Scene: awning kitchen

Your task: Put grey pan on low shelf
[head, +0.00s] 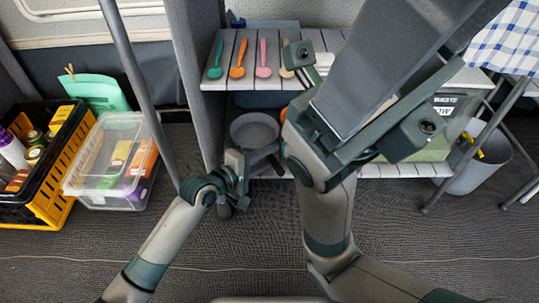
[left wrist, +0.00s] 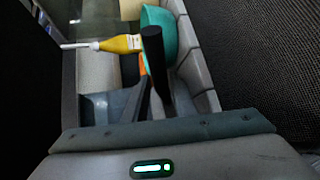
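The grey pan (head: 254,130) shows in the head view inside the lower part of the shelf unit, below the top shelf. My left gripper (head: 242,172) is just below and left of the pan, close to it. In the left wrist view, a black bar with a rounded end (left wrist: 153,55) stands between or beside dark finger parts; I cannot tell whether it is the pan's handle or whether the fingers grip it. The low shelf (head: 395,170) is partly hidden by my right arm. My right arm fills the centre right of the head view; its finger state is unclear.
Coloured spoons (head: 238,58) lie on the top shelf (head: 226,78). A yellow bottle (left wrist: 120,44) and teal bowl (left wrist: 160,32) show in the left wrist view. A clear bin (head: 110,160) and a black-yellow crate (head: 45,165) stand at left. A grey bucket (head: 482,160) stands at right.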

